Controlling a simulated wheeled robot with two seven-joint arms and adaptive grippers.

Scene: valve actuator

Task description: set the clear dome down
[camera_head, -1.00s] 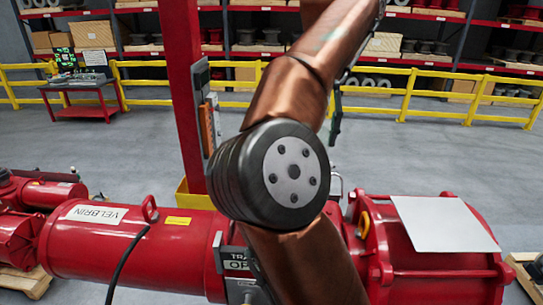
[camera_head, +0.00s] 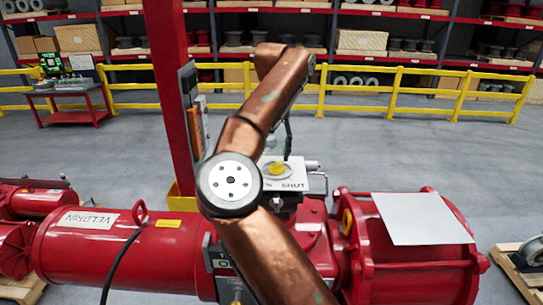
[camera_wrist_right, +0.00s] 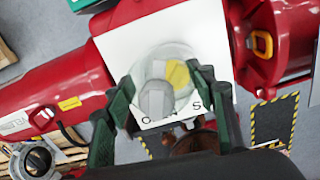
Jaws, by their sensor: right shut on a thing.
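The clear dome (camera_wrist_right: 152,68) is between the two green fingers of my right gripper (camera_wrist_right: 160,98) in the right wrist view. The fingers are shut on it, and a yellow indicator (camera_wrist_right: 178,73) shows through it. Behind it is a white plate (camera_wrist_right: 120,45) with black letters. I cannot tell whether the dome touches the plate. My left gripper is not in view.
The red actuator cylinder (camera_head: 95,250) lies at the left, with a black cable across it. A red housing (camera_head: 425,275) with a white sheet (camera_head: 415,217) on top is at the right. A red post (camera_head: 166,90) stands left of my arm. Yellow rails cross the back.

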